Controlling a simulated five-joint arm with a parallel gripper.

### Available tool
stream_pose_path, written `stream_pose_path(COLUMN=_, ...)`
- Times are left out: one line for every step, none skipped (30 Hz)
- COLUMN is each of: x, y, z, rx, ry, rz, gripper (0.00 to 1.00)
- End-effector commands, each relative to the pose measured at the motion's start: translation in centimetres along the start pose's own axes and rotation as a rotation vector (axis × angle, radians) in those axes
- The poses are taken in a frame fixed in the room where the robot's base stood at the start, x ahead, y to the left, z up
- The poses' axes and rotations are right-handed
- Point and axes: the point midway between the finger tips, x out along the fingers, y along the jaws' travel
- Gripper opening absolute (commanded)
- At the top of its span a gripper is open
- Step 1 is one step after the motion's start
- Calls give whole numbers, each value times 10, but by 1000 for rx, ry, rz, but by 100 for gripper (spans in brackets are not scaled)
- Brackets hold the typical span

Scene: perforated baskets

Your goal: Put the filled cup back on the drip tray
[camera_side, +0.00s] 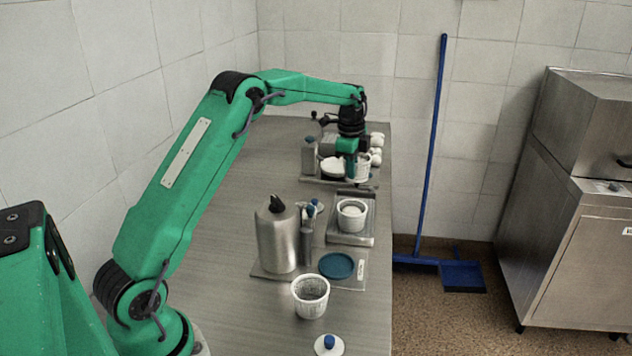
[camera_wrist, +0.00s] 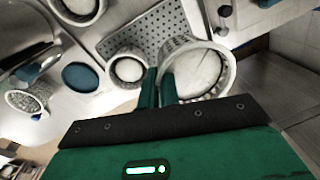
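My gripper (camera_side: 351,166) is at the far end of the table, its fingers close together on the near wall of a ribbed white cup (camera_side: 363,167). In the wrist view my fingertips (camera_wrist: 159,92) pinch that cup's left rim, one inside and one outside. The cup (camera_wrist: 215,95) looks filled with something pale. The perforated drip tray (camera_wrist: 150,30) lies beside it in the wrist view, and in the side view the tray (camera_side: 346,239) is nearer the camera. A second white cup (camera_side: 352,218) stands on that tray with pale contents. The held cup's base is partly hidden.
White items (camera_side: 376,150) crowd the far end. The left tabletop is clear.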

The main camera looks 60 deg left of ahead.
Motion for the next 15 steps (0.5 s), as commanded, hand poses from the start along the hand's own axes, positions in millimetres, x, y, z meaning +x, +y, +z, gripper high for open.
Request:
stream_pose_path(x=0, y=0, z=0, rx=0, ry=0, rz=0, gripper=0)
stream_pose_path(x=0, y=0, z=0, rx=0, ry=0, rz=0, gripper=0)
stream_pose_path(x=1, y=0, z=0, rx=0, ry=0, rz=0, gripper=0)
stream_pose_path(x=1, y=0, z=0, rx=0, ry=0, rz=0, gripper=0)
stream_pose_path(x=1, y=0, z=0, rx=0, ry=0, rz=0, gripper=0)
stream_pose_path(x=2, y=0, z=0, rx=0, ry=0, rz=1, gripper=0)
stream_pose_path(x=2, y=0, z=0, rx=0, ry=0, rz=1, gripper=0)
stream_pose_path(x=3, y=0, z=0, rx=0, ry=0, rz=1, gripper=0)
stream_pose_path(x=4, y=1, z=0, rx=0, ry=0, rz=1, gripper=0)
stream_pose_path(x=5, y=1, z=0, rx=0, ry=0, rz=2, gripper=0)
stream_pose_path(x=6, y=1, z=0, rx=0, ry=0, rz=2, gripper=0)
stream_pose_path(x=8, y=1, z=0, rx=0, ry=0, rz=2, gripper=0)
stream_pose_path(x=10, y=1, z=0, rx=0, ry=0, rz=1, gripper=0)
stream_pose_path(x=12, y=1, z=0, rx=0, ry=0, rz=1, gripper=0)
stream_pose_path(x=14, y=2, z=0, rx=0, ry=0, rz=2, gripper=0)
